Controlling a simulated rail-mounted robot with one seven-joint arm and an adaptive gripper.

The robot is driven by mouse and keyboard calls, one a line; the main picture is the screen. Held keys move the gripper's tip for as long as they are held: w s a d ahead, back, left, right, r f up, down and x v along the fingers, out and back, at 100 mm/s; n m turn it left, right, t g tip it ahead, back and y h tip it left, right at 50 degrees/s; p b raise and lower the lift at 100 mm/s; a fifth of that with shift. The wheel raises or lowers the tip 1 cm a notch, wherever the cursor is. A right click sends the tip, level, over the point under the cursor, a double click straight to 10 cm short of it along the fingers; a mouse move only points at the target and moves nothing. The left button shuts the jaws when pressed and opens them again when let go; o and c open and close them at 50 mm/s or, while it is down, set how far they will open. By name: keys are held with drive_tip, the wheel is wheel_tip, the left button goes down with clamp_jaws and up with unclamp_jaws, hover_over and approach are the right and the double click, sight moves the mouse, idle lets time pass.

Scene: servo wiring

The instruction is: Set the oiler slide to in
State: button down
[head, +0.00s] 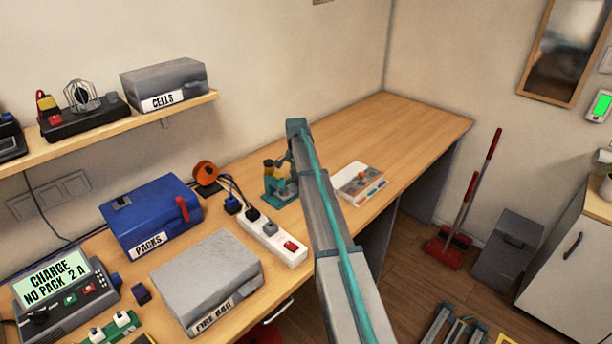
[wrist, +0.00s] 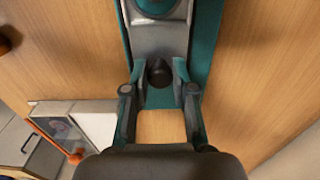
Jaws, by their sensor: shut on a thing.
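The oiler (head: 278,190) is a small teal unit with a yellow-brown upper part, standing near the middle of the wooden bench in the head view. The wrist view looks down on the oiler's teal base (wrist: 207,38), with a grey slide part (wrist: 160,42) along its middle. A dark round knob (wrist: 159,72) stands at the near end of the slide. My gripper (wrist: 159,70) has its two fingertips on either side of this knob and is shut on it. In the head view my arm partly hides the oiler, and the fingertips are too small to make out. I cannot read any slide marking.
A white power strip (head: 272,240) with plugs and cables lies close in front of the oiler. A blue packs case (head: 150,215) and a grey fire bag box (head: 205,280) stand left. The bench's far right is clear.

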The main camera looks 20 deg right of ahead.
sight(292, 189)
drive_tip(key=shift+s+a, duration=0.35)
drive_tip(key=shift+a, duration=0.4)
drive_tip(key=shift+s+a, duration=0.3)
drive_tip(key=shift+a, duration=0.4)
drive_tip(key=c, duration=0.9)
unclamp_jaws()
drive_tip(key=shift+a, duration=0.15)
drive_tip(key=shift+c, duration=0.2)
drive_tip(key=shift+w+r, duration=0.1)
drive_tip(key=shift+r, duration=0.5)
wheel_tip(292, 189, up, 11)
drive_tip(key=shift+d+f, duration=0.1)
drive_tip(key=shift+d, duration=0.1)
